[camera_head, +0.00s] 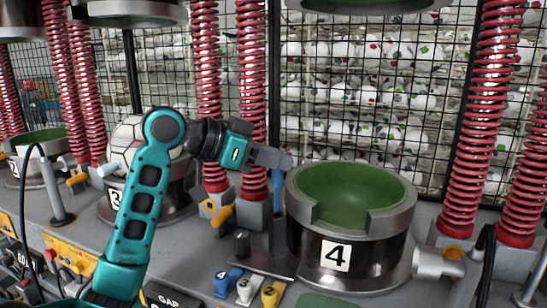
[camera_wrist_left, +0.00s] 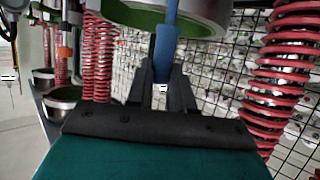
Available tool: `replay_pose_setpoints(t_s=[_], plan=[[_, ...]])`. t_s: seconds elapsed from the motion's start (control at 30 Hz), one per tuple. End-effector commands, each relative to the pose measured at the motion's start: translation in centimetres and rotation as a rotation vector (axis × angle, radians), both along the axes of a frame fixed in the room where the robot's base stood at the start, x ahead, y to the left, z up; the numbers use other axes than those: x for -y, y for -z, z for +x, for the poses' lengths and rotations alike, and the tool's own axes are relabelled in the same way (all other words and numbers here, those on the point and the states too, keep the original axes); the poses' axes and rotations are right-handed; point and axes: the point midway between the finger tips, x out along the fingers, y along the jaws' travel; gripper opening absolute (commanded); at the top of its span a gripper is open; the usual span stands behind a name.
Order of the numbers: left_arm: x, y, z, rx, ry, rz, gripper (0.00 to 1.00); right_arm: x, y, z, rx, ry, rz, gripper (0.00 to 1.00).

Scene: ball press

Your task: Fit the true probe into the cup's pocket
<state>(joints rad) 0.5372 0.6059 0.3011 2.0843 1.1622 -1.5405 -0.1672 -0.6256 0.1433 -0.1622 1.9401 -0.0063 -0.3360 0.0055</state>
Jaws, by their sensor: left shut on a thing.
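The cup (camera_head: 336,256) marked 4 stands right of centre in the head view, upright, with a green lining and a notch in its front rim. My left gripper (camera_head: 283,161) is just left of the cup's rim, level with its upper part. It is shut on a slim blue probe (camera_head: 277,186), which hangs roughly upright beside the cup, apart from the green hollow. In the left wrist view the fingers (camera_wrist_left: 162,88) close around the blue probe (camera_wrist_left: 167,45), with a small white label between them. Whether the probe touches the cup I cannot tell. My right gripper is not in view.
Blue (camera_head: 228,281), white (camera_head: 246,290) and yellow (camera_head: 270,293) numbered pieces lie in front of the cup. Red springs (camera_head: 467,130) flank the station. A cup marked 3 (camera_head: 165,196) holding a ball stands left. A grey press head (camera_head: 367,4) overhangs; wire mesh is behind.

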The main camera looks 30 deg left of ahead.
Motion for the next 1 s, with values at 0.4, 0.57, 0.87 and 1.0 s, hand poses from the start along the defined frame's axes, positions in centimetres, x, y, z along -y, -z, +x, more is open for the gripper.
replay_pose_setpoints(t_s=[0.4,0.57,0.87,1.0], plan=[[0.0,1.5,0.0,0.000,0.000,0.000,0.00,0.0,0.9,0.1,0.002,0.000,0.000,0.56],[0.0,1.5,0.0,0.000,0.000,0.001,0.00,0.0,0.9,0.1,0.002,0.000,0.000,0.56],[0.0,1.7,0.0,0.000,0.000,0.000,0.00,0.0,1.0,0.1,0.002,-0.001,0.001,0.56],[0.0,2.2,0.0,-0.001,0.000,0.001,0.00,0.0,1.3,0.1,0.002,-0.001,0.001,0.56]])
